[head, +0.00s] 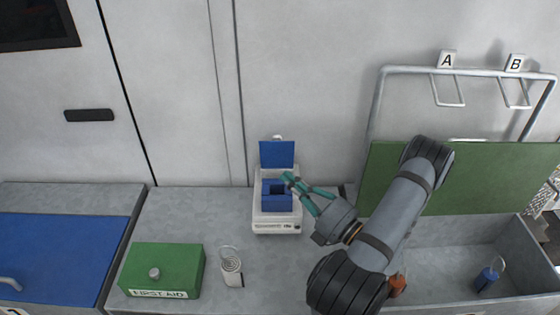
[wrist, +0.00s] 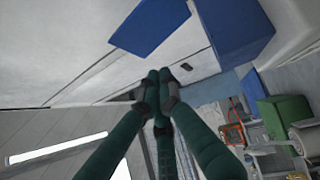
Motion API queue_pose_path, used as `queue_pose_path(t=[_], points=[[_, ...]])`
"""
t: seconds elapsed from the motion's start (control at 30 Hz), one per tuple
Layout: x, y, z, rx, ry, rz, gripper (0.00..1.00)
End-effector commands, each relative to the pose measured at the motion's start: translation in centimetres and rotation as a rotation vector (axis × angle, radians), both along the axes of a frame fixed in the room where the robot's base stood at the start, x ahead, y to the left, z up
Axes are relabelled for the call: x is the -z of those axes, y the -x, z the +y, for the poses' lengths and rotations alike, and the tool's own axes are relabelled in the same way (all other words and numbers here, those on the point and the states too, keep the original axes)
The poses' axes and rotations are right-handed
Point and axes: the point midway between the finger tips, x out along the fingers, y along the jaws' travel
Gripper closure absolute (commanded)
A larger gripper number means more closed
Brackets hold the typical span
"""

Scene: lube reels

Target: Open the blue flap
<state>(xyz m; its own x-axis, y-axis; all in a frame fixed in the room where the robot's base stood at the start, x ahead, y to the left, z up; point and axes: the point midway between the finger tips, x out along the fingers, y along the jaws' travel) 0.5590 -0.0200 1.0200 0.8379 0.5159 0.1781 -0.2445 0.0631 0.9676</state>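A white device (head: 277,225) stands on the grey counter against the wall. It holds a blue block (head: 279,201) with a dark square opening in its top. The blue flap (head: 277,154) stands upright at the back of the block, raised off the opening. In the wrist view the flap (wrist: 150,25) and the block (wrist: 235,28) show at the top. My gripper (head: 288,178) is at the right of the block, just below the flap's lower right corner. Its teal fingertips (wrist: 160,80) are drawn together with nothing seen between them. In the wrist view they look apart from the flap.
A grey bin with an open green lid (head: 480,170) is at the right, under a rack with hooks A and B (head: 470,72).

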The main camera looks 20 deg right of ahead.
Motion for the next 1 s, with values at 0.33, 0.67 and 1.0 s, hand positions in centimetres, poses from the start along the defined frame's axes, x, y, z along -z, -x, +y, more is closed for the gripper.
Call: queue_pose_path(t=[0.33,0.67,1.0], points=[[-1.7,-5.3,1.2,-0.002,0.003,-0.004,1.0],[-1.8,-6.6,0.8,0.0,0.0,-0.001,1.0],[-2.3,-6.7,-0.2,0.014,-0.005,0.015,1.0]])
